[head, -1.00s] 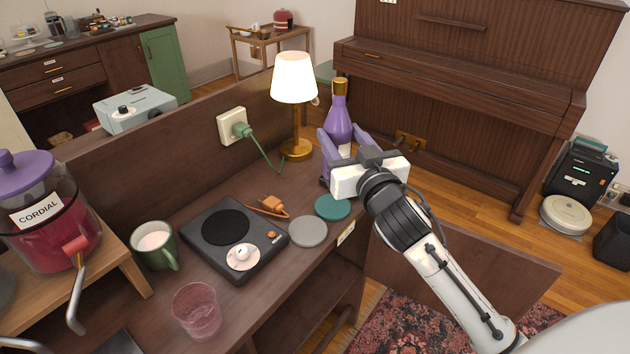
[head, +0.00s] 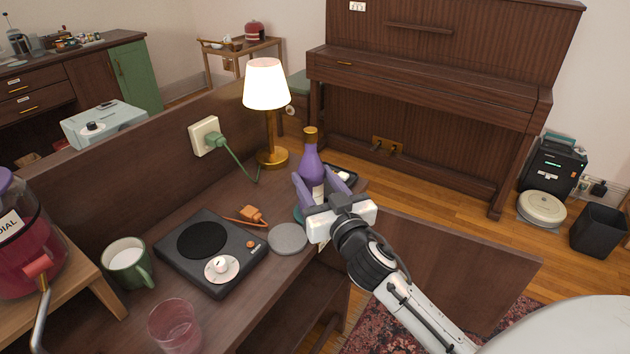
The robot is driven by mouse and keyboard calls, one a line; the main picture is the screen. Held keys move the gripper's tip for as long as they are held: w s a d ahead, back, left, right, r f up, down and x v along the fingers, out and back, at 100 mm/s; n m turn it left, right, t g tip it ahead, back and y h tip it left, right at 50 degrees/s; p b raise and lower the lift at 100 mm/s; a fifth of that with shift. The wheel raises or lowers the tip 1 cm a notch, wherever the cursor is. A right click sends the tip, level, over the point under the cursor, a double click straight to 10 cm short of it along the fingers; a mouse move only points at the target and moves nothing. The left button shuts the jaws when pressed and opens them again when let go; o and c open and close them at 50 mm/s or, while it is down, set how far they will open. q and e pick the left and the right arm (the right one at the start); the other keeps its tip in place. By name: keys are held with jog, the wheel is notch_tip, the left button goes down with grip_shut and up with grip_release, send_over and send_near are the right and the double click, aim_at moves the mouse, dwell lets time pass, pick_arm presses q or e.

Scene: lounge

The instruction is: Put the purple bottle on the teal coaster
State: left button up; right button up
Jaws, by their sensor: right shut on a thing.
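The purple bottle (head: 311,164) with a gold cap stands upright between the purple fingers of my right gripper (head: 309,190), which is shut on it. The teal coaster (head: 298,214) shows only as a sliver at the left of the gripper; the rest is hidden behind the gripper. The bottle is over or just behind the coaster, and its base is hidden, so I cannot tell whether it touches. My left gripper is not in view.
A grey coaster (head: 288,239) lies left of the teal one, beside a black hot plate (head: 211,252). A lit lamp (head: 267,100) stands behind. A small dark tray (head: 346,171) lies right of the bottle. A green mug (head: 127,263) and a pink glass (head: 174,325) stand at left.

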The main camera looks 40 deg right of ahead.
jog(key=shift+r, duration=0.1)
jog(key=o, duration=1.2)
jog(key=shift+f, duration=0.2)
jog(key=o, duration=0.4)
jog(key=shift+r, duration=0.15)
jog(key=b+v, duration=0.1)
jog(key=v, duration=1.1)
jog(key=shift+r+b, duration=0.1)
jog(key=shift+b, duration=0.3)
